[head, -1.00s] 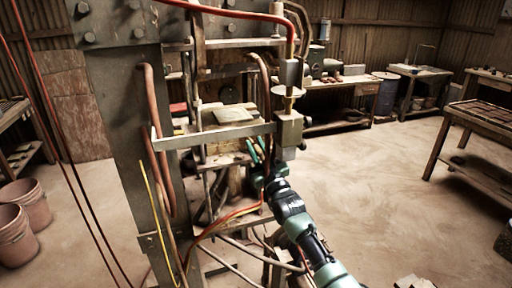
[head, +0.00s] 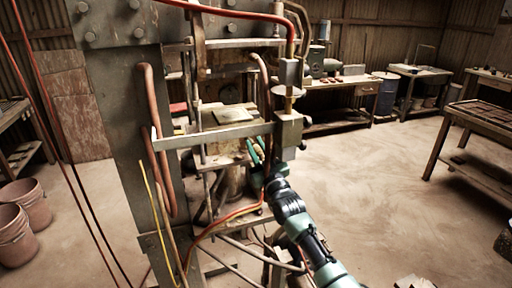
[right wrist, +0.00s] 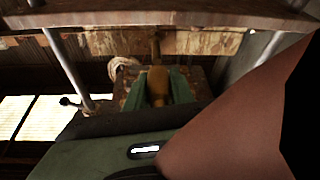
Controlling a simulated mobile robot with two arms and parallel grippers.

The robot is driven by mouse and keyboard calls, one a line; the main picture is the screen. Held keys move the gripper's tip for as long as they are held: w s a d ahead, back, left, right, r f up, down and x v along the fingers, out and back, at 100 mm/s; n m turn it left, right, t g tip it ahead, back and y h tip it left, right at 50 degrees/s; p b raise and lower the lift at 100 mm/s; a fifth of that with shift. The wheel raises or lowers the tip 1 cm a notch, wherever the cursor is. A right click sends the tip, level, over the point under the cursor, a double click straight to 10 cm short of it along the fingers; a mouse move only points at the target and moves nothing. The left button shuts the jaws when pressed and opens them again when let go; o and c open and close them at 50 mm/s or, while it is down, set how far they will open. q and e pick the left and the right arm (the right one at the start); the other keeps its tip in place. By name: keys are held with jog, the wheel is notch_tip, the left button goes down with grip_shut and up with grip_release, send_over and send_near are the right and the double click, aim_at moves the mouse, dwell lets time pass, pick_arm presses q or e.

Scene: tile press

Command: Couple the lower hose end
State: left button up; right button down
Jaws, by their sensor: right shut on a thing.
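My right gripper (head: 256,152) is beside the press frame, just left of a grey metal block (head: 289,131) on the frame's right side. In the right wrist view its two green fingers (right wrist: 158,88) are shut on an orange-brown hose end (right wrist: 157,80), with a thinner stem beyond it. In the head view the fingers and wrist hide this end. An orange hose (head: 233,214) curves from low on the press up toward my wrist. A red upper hose (head: 291,40) runs down to a fitting above the block. I cannot see the hose end touching any port. My left gripper is out of view.
The press column (head: 130,140) stands left of my arm, and a horizontal bar (head: 215,135) crosses just above the gripper. In the right wrist view a plate edge (right wrist: 150,18) spans the top and a large reddish-brown shape (right wrist: 235,130) blocks the right. Floor at right is open.

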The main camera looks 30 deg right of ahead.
aim_at(253, 142)
jog(key=shift+w+f, duration=0.1)
jog(key=w+b, duration=0.2)
jog(key=b, duration=0.1)
jog(key=shift+w+d, duration=0.3)
jog(key=shift+d, duration=0.05)
jog(key=shift+w+d, duration=0.1)
jog(key=shift+w, duration=0.15)
jog(key=shift+s+r, duration=0.1)
jog(key=shift+r, duration=0.1)
jog(key=c, duration=1.3)
grip_release()
jog(key=shift+o, duration=0.5)
jog(key=shift+w+f, duration=0.1)
jog(key=shift+w, duration=0.1)
jog(key=shift+s, duration=0.1)
jog(key=b+v, duration=0.1)
jog(key=v, duration=0.6)
jog(key=shift+s+f, duration=0.15)
jog(key=shift+s, duration=0.15)
